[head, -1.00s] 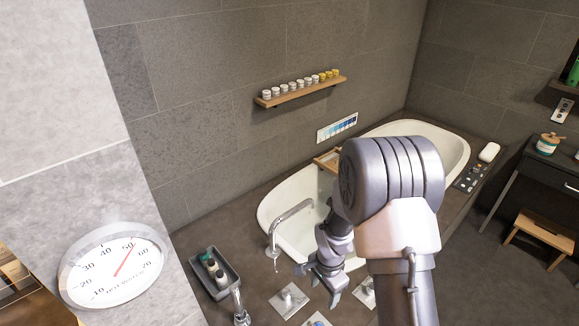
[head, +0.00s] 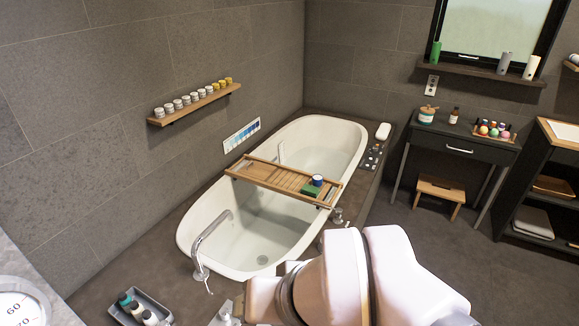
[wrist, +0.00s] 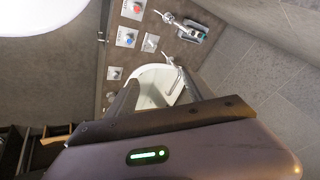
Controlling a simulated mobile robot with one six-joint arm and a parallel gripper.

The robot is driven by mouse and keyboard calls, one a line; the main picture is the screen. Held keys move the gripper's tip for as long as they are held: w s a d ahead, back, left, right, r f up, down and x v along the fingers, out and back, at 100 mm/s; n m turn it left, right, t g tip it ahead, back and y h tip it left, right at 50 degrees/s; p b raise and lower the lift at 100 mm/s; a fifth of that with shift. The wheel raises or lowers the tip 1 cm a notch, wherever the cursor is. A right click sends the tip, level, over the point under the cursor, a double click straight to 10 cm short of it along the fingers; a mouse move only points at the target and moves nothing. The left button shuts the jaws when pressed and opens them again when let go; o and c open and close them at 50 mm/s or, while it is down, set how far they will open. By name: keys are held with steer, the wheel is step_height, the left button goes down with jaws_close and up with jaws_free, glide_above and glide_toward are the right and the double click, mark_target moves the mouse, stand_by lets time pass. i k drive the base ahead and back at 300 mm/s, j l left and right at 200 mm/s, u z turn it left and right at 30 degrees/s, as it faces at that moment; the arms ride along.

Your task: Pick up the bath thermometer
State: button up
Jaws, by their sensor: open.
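I cannot make out a bath thermometer for sure. A large round dial (head: 18,304) marked with numbers is cut off at the lower left of the head view. A wooden caddy (head: 268,179) lies across the white bathtub (head: 190,222) and carries a blue-and-white round item (head: 317,180) and a green block (head: 311,191). In the wrist view my gripper (wrist: 160,86) is open and empty, its two fingers apart with the tub (wrist: 152,79) beyond them. In the head view my arm hides most of the gripper.
A grey tray (head: 148,302) with several small bottles stands on the tub deck near the tap (head: 206,245). Metal plates with coloured knobs (wrist: 126,37) line the deck. A wall shelf (head: 192,105) holds several jars. A stool (head: 440,191) stands by a dark table (head: 462,138). Open floor lies at right.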

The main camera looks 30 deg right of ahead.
mark_target(317, 179)
steer(key=i+l+u, duration=0.25)
steer(key=i+l, duration=0.15)
steer(key=l, duration=0.5)
steer(key=i+l+u, duration=0.25)
steer(key=l, duration=0.75)
steer(key=i+l+u, duration=0.2)
steer(key=l, duration=0.8)
steer(key=i+l+u, duration=0.25)
steer(key=l, duration=0.8)
steer(key=l+u, duration=0.25)
steer(key=l, duration=0.8)
